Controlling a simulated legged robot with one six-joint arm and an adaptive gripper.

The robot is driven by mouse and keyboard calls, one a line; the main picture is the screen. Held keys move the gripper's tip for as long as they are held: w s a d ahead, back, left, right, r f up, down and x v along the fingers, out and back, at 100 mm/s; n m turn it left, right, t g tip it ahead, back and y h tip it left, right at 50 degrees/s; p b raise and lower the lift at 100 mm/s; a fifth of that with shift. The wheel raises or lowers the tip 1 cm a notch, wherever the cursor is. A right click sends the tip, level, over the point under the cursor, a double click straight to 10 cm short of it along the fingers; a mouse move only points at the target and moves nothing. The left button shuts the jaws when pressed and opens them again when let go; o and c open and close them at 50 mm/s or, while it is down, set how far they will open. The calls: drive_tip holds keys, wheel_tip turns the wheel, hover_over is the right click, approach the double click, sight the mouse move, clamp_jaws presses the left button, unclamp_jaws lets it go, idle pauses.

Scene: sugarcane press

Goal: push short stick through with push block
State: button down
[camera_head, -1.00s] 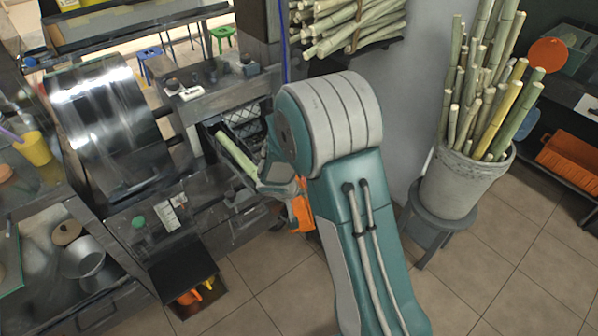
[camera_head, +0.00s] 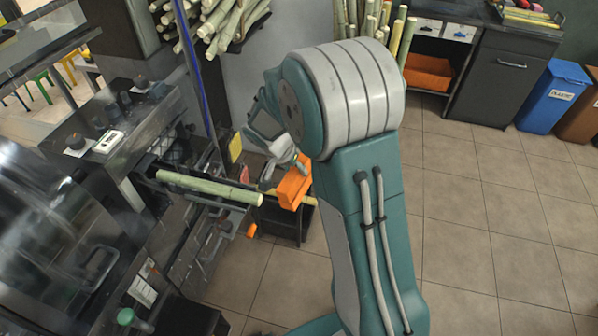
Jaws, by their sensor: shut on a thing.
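The short stick (camera_head: 210,189), a pale green cane piece, lies in the metal feed trough of the press (camera_head: 100,160). Its far-left end is at the press opening and its cut right end sticks out toward my gripper. My gripper (camera_head: 287,168) is shut on the orange push block (camera_head: 293,187), just right of the stick's cut end. A small gap seems to show between block and stick. My arm hides part of the area behind the gripper.
A dark bin (camera_head: 284,222) stands below the block. Bundled canes (camera_head: 225,15) lie on a shelf above, and more canes (camera_head: 400,38) stand behind my arm. A blue bin (camera_head: 553,97) is at the far right. The tiled floor (camera_head: 490,220) is open on the right.

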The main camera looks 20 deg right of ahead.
drive_tip(key=s+a+r+m+g+y, duration=0.2)
drive_tip(key=s+r+m+g, duration=0.1)
drive_tip(key=s+r+m, duration=1.05)
drive_tip(key=w+a+f+m, duration=0.1)
drive_tip(key=w+f+m, duration=0.1)
drive_tip(key=f, duration=0.8)
drive_tip(key=shift+w+m+y, duration=0.3)
drive_tip(key=shift+w+m, duration=0.05)
drive_tip(key=shift+w, duration=0.55)
drive_tip(key=shift+a, duration=0.1)
drive_tip(key=shift+w+a, duration=0.1)
